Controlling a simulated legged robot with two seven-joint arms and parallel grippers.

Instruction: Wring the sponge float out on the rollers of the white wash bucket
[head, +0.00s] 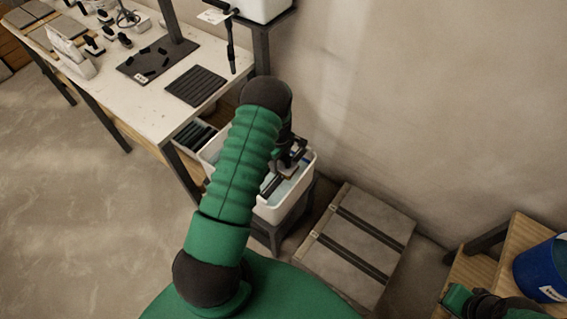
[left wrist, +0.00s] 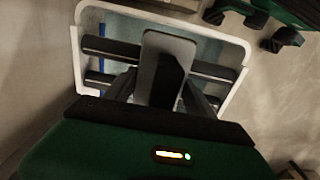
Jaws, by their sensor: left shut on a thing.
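The white wash bucket (head: 311,172) stands on a dark stand beside the table, partly hidden behind my left arm. In the left wrist view the white rim (left wrist: 240,78) frames pale blue water and two dark rollers (left wrist: 108,47). My left gripper (head: 288,152) is over the bucket, shut on the sponge float (left wrist: 178,46). The float's grey plate lies across the rollers in that view; whether it presses on them I cannot tell. Its sponge underside is hidden. A green and black part of my right arm shows at the lower right of the head view; its jaws are unclear.
A white table (head: 150,118) at the left holds a dark ribbed mat (head: 196,86), a dark tray (head: 157,60) and several small tools. A strapped grey tile stack (head: 355,240) lies right of the bucket. A blue bucket (head: 541,270) stands on wood at the far right.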

